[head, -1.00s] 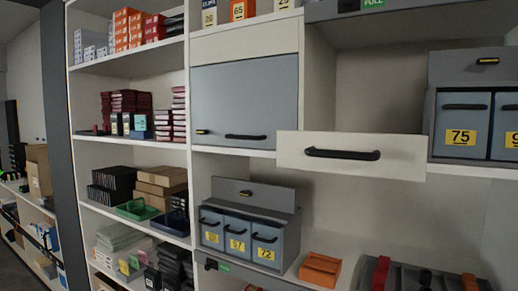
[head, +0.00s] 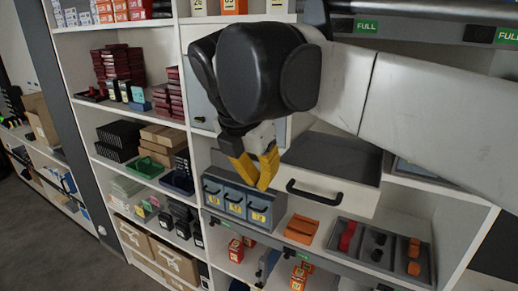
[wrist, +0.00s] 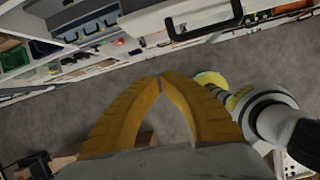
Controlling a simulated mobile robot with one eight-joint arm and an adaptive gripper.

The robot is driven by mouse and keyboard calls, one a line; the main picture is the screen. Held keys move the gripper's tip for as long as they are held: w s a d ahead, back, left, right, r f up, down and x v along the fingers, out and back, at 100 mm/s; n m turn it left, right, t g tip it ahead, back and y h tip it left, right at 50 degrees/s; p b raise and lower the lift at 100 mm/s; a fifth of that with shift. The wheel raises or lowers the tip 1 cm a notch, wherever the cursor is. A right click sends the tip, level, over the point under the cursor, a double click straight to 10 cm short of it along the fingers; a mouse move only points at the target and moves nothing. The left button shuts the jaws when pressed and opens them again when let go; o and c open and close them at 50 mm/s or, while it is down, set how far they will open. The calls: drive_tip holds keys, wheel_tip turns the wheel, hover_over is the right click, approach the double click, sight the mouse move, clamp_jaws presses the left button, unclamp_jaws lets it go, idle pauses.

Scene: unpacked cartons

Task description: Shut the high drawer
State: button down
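The high drawer (head: 358,197) has a white front with a black bar handle (head: 318,194). It stands pulled out from the shelf unit, its dark inside showing from above in the head view. Its front (wrist: 147,27) and handle (wrist: 206,31) also show at the top of the wrist view. My gripper (head: 254,182) has yellow fingers and is left of the drawer front in the head view, pointing down. In the wrist view the fingertips (wrist: 161,77) meet with nothing between them. The gripper is apart from the handle. My arm hides part of the shelf above.
A grey unit of small labelled drawers (head: 236,198) sits on the shelf below, beside an orange bin (head: 301,228) and a grey tray (head: 338,253) of coloured items. Shelves of boxes (head: 115,140) stand at the left. Open grey floor (wrist: 60,115) lies below the gripper.

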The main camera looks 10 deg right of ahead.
sight(304, 154)
drive_tip(key=w+d+f+n+p, duration=0.1)
drive_tip(key=w+d+f+p, duration=0.1)
drive_tip(key=w+d+f, duration=0.2)
drive_tip(key=shift+w+f+p, duration=0.3)
drive_tip(key=shift+w+f, duration=0.9)
drive_tip(key=shift+f, duration=0.55)
drive_tip(key=shift+w, duration=0.1)
drive_tip(key=w+d, duration=0.4)
drive_tip(key=w, duration=0.2)
drive_tip(key=w+d+b, duration=0.1)
drive_tip(key=w+d, duration=0.3)
drive_tip(key=w, duration=0.2)
drive_tip(key=w+d, duration=0.5)
drive_tip(key=w, duration=0.1)
drive_tip(key=shift+s, duration=0.1)
